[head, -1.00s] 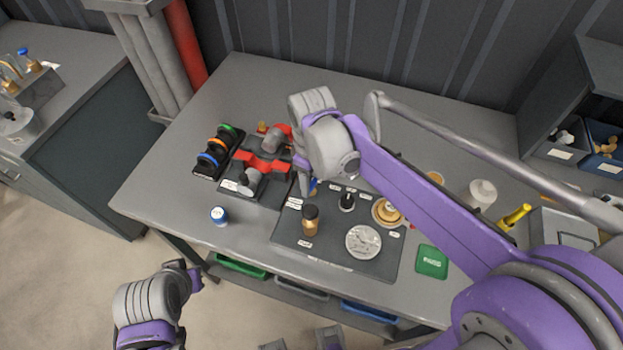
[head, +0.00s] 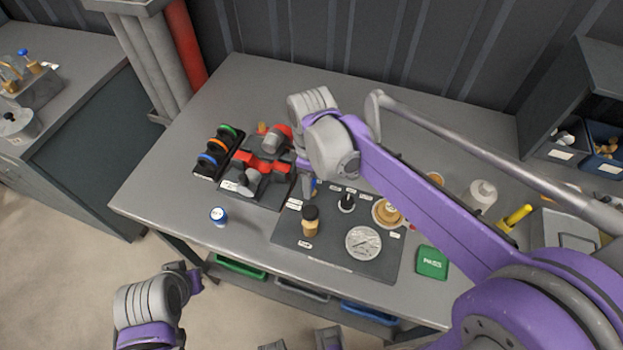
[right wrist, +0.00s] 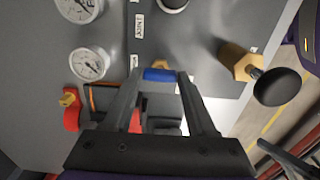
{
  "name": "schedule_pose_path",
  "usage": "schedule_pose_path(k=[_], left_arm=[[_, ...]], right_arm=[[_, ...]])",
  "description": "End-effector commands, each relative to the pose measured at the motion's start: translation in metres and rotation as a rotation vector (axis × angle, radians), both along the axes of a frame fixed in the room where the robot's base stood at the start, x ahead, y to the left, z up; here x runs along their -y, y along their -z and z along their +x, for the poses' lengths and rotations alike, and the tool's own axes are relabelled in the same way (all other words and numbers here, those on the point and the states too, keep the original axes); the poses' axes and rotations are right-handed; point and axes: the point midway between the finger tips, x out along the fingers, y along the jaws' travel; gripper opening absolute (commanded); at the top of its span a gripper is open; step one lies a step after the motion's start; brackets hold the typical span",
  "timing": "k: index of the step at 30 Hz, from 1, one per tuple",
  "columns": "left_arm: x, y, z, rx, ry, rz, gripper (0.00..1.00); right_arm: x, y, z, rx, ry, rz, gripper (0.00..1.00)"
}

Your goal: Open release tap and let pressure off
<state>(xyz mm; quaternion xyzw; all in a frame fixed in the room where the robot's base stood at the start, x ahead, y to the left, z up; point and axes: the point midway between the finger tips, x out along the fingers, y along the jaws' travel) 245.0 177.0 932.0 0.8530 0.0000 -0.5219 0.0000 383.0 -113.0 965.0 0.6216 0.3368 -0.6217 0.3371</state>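In the head view a small blue piece (head: 313,186) shows at the edge of the dark panel (head: 325,258), just under my right gripper. In the right wrist view a blue piece (right wrist: 160,75) lies between the fingertips of my right gripper (right wrist: 162,78). The fingertips are at its two ends; I cannot tell whether they press on it. A brass fitting with a black knob (head: 310,221) stands on the panel; a similar one (right wrist: 240,62) shows in the wrist view. A round gauge (head: 363,243) lies on the panel. My left gripper is not clearly visible.
The red and grey pump assembly (head: 265,165) stands left of the panel, beside coloured rings (head: 218,148). A blue-and-white cap (head: 218,215) and a green PASS block (head: 432,262) are on the table (head: 150,195). A white bottle (head: 482,194) stands at right.

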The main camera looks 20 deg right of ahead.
Motion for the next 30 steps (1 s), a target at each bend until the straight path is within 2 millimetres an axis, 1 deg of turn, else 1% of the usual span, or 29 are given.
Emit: schedule_pose_path(k=[1, 4, 12, 16, 20, 27, 30], left_arm=[[0.0, 0.0, 0.0, 0.0, 0.0, 0.0, 0.0], [0.0, 0.0, 0.0, 0.0, 0.0, 0.0, 0.0], [0.0, 0.0, 0.0, 0.0, 0.0, 0.0, 0.0], [0.0, -0.001, 0.0, 0.001, 0.0, 0.0, 0.0], [0.0, -0.004, 0.001, 0.002, 0.0, 0.0, 0.0], [0.0, -0.008, 0.003, 0.005, 0.0, 0.0, 0.0], [0.0, -0.009, 0.003, 0.006, 0.0, 0.0, 0.0]], right_arm=[[0.0, 0.0, 0.0, 0.0, 0.0, 0.0, 0.68], [0.0, 0.0, 0.0, 0.0, 0.001, 0.0, 0.85], [0.0, 0.0, 0.0, 0.0, 0.001, 0.0, 0.85], [0.0, -0.008, 0.0, 0.0, 0.001, 0.0, 0.85], [0.0, -0.03, 0.0, 0.001, 0.001, 0.001, 0.85], [0.0, -0.079, 0.0, 0.001, 0.001, 0.001, 0.85], [0.0, -0.094, 0.0, 0.0, 0.001, 0.0, 0.85]])
